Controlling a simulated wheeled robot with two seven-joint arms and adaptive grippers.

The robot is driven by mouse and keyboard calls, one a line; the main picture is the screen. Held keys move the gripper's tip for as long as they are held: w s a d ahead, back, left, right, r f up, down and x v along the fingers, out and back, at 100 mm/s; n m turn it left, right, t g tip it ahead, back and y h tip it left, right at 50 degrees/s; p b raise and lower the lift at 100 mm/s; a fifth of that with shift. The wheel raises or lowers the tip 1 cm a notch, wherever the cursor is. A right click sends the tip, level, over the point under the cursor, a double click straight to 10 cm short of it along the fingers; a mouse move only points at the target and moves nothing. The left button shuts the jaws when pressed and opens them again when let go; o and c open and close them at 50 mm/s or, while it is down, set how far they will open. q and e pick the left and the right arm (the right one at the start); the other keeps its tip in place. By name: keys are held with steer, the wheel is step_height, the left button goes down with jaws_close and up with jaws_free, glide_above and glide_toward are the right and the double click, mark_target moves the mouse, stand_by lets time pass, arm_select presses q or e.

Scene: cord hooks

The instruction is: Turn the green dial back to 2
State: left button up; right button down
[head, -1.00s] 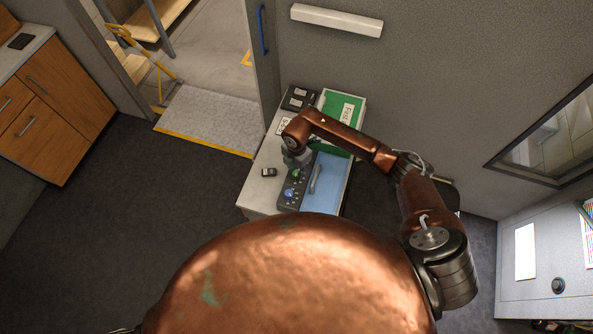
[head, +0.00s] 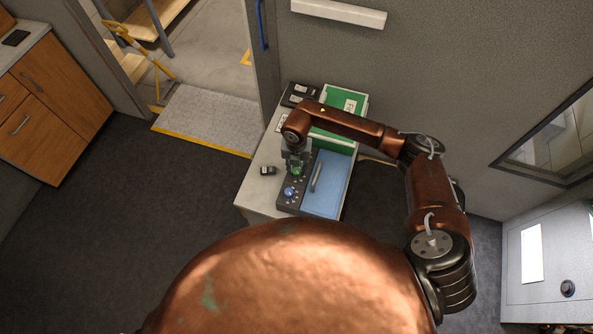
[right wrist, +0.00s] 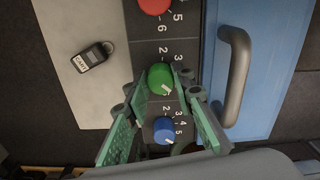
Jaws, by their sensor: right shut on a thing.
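The green dial (right wrist: 160,77) sits on a dark panel between a red dial (right wrist: 154,4) and a blue dial (right wrist: 164,129) in the right wrist view. Its white pointer mark faces the lower right of the picture; the number it meets is unclear. Digits 2 and 3 show above the dial. My right gripper (right wrist: 163,85) has its green fingers on either side of the green dial and is shut on it. In the head view the right gripper (head: 297,164) is over the panel, with the green dial (head: 296,172) partly hidden below it. My left gripper is out of view.
A blue lid (head: 328,187) with a grey handle (right wrist: 235,75) lies right beside the panel. A small black tagged object (right wrist: 91,57) lies on the pale cabinet top (head: 257,190) left of it. A green panel (head: 343,100) is behind my right arm.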

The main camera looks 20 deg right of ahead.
steer(key=n+b, duration=0.5)
steer(key=n, duration=0.1)
steer(key=shift+w+f+n, duration=0.1)
steer(key=shift+f+n, duration=0.05)
steer(key=shift+n, duration=0.15)
steer(key=n+b, duration=0.5)
steer(key=n, duration=0.1)
steer(key=shift+a, duration=0.1)
steer(key=n+b, duration=0.5)
steer(key=n, duration=0.1)
steer(key=shift+n, duration=0.3)
steer(key=n+b, duration=0.2)
steer(key=n, duration=0.1)
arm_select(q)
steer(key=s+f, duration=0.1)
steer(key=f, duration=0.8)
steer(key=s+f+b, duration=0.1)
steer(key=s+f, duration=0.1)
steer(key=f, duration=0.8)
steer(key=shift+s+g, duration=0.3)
arm_select(e)
steer(key=shift+n, duration=1.2)
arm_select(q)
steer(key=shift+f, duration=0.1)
arm_select(e)
steer(key=shift+r, duration=0.2)
steer(key=c, duration=1.7)
jaws_free()
steer(key=shift+s, duration=0.2)
steer(key=shift+o, duration=0.2)
